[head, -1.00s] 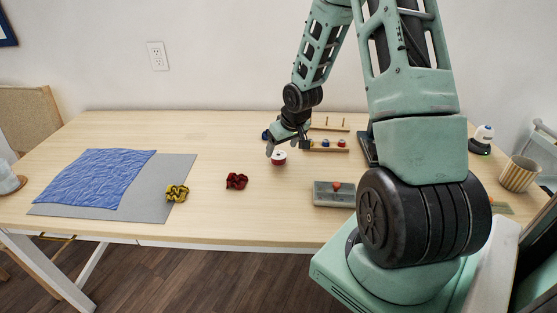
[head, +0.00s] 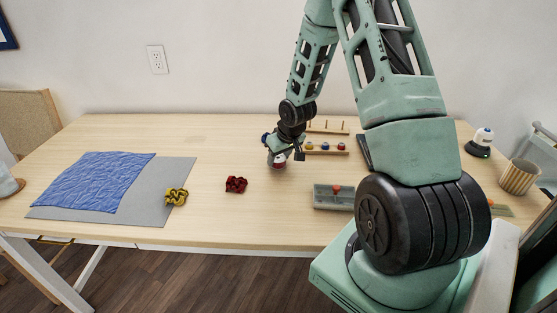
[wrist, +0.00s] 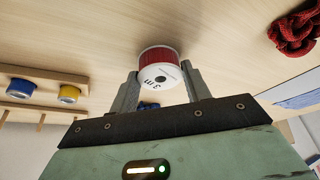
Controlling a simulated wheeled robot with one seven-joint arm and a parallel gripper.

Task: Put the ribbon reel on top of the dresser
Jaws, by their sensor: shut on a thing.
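The ribbon reel (wrist: 161,57) is a white spool wound with red ribbon, with "3 m" on its end face. In the wrist view it sits between the two fingers of my gripper (wrist: 162,84), which is shut on it. In the head view my gripper (head: 277,155) points down at the tabletop, and the reel (head: 278,165) shows below the fingers, partly hidden by them. It is at or very near the table surface; I cannot tell whether it touches. I cannot make out a dresser in either view.
A thread rack (head: 325,151) with several spools stands just right of my gripper. A grey tray (head: 333,207) is nearer the front. The back-left table (head: 180,127) is clear.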

